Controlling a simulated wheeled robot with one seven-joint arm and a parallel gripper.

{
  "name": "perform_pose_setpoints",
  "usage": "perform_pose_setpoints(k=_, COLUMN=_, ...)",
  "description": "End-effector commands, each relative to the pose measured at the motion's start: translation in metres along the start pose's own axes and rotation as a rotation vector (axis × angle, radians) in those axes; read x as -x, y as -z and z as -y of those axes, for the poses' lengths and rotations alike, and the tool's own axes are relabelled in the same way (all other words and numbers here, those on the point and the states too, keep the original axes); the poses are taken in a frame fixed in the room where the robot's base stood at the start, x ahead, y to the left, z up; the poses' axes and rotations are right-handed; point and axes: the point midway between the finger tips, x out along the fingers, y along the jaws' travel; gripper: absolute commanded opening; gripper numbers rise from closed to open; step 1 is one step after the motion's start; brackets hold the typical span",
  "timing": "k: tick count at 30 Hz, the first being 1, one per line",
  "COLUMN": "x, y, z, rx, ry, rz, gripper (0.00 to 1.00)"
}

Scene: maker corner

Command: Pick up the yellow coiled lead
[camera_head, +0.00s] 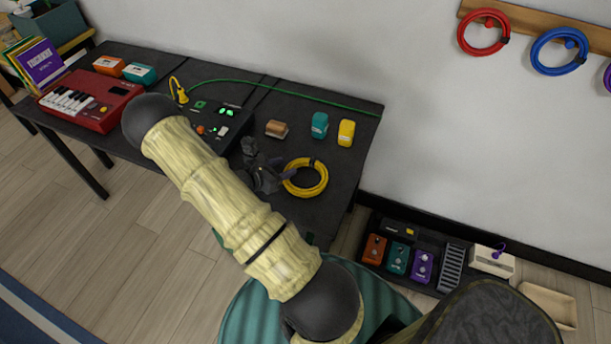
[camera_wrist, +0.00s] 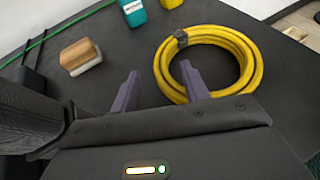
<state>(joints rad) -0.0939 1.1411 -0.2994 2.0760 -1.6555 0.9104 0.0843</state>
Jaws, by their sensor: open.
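The yellow coiled lead (camera_head: 317,187) lies as a ring on the dark table (camera_head: 345,108), near its right end. A black tie or connector holds the coil at its top. In the wrist view the coil (camera_wrist: 244,52) is at the right of centre. My gripper (camera_head: 272,180) is low over the table at the coil's left side. In the wrist view my gripper (camera_wrist: 160,88) is open. Its right finger overlaps the inside of the ring and its left finger is outside, to the left of the coil. The coil's left part shows between the fingers. I cannot tell if they touch it.
A black box with lit buttons (camera_head: 220,122) is to the left. A green cable (camera_head: 300,95) runs along the back.

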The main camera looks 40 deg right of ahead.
Motion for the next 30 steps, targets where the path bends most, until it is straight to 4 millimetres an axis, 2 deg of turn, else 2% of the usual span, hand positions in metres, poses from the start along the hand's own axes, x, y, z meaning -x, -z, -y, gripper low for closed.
perform_pose_setpoints(k=3, x=-0.019, y=-0.001, z=0.000, rx=-0.001, ry=0.003, rz=0.000, gripper=0.46)
perform_pose_setpoints(k=6, x=-0.027, y=-0.001, z=-0.001, rx=-0.002, ry=0.001, rz=0.000, gripper=0.46)
perform_pose_setpoints(k=22, x=-0.028, y=0.000, z=-0.001, rx=-0.001, ry=0.000, rz=0.000, gripper=0.46)
perform_pose_setpoints(k=23, x=-0.028, y=0.000, z=-0.001, rx=-0.001, ry=0.000, rz=0.000, gripper=0.44)
perform_pose_setpoints(k=27, x=-0.028, y=0.000, z=-0.001, rx=-0.001, ry=0.000, rz=0.000, gripper=0.16)
perform_pose_setpoints(k=30, x=-0.028, y=0.000, z=-0.001, rx=-0.001, ry=0.000, rz=0.000, gripper=0.00)
